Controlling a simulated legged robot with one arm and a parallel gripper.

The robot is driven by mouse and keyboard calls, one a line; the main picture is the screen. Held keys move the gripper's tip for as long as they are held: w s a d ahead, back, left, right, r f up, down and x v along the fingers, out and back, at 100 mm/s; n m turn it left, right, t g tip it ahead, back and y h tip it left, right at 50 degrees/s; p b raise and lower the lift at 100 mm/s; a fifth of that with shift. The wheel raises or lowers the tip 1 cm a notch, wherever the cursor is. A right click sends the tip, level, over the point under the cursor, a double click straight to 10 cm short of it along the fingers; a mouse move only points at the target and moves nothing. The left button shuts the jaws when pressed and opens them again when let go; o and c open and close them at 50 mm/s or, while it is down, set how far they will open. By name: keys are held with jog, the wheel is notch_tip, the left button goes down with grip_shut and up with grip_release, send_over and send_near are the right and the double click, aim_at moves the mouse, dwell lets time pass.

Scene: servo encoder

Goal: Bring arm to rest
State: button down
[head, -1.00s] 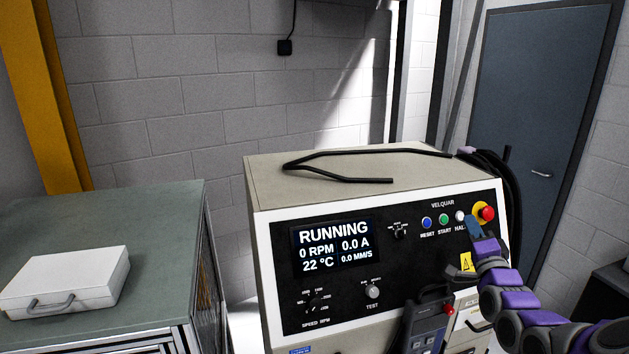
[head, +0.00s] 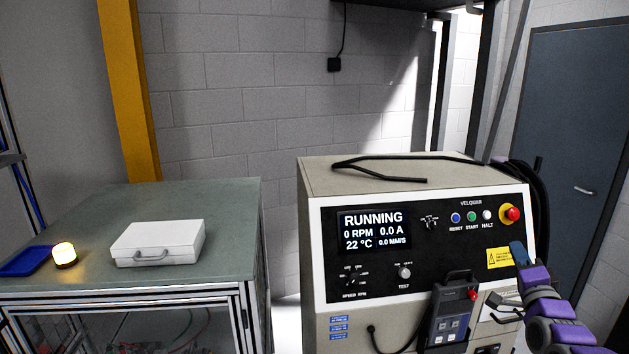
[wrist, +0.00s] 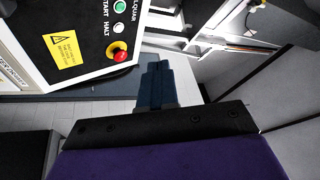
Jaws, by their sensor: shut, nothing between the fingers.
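My gripper (head: 519,252) is at the right in the head view, on my purple and grey arm. It is below the red emergency-stop button (head: 511,213) and beside the yellow warning label, apart from the HALT button (head: 487,215). In the wrist view my gripper (wrist: 155,68) has its blue fingers together with nothing between them, pointing past the panel's edge toward the floor. The beige control cabinet (head: 312,174) has a display (head: 374,231) reading RUNNING, 0 RPM, 0.0 A, 22 °C and 0.0 MM/S.
A handheld pendant (head: 452,310) hangs on the cabinet front. A black cable (head: 380,172) lies on its top. At left, a green-topped bench (head: 95,210) carries a white case (head: 160,243), a lit amber beacon (head: 64,254) and a blue object (head: 25,261). A blue-grey door (head: 570,120) stands at right.

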jog(key=w+a+f+n+g+y, duration=0.1)
jog(key=a+f+n+g+y, duration=0.15)
jog(key=a, duration=0.45)
jog(key=w+a+f+n+g+y, duration=0.1)
jog(key=w+a+f+n+g, duration=0.15)
jog(key=a, duration=0.35)
jog(key=s+a+f+n+g+y, duration=0.1)
jog(key=s+a+f+n+g, duration=0.35)
jog(key=s+a+f, duration=0.35)
jog(key=s+a+n+g, duration=0.2)
jog(key=s+a+g, duration=0.2)
jog(key=s, duration=0.7)
jog(key=s+a+f+n+g, duration=0.1)
jog(key=s+a+g, duration=0.3)
jog(key=s, duration=0.8)
jog(key=s+a+f+n+g, duration=0.1)
jog(key=s+a+n+g, duration=0.2)
jog(key=s+a, duration=0.4)
jog(key=s+g, duration=0.1)
jog(key=s, duration=0.3)
jog(key=shift+s+f+g+b, duration=0.15)
jog(key=shift+f+g+b, duration=0.1)
jog(key=shift+g+b, duration=0.1)
jog(key=shift+n, duration=0.25)
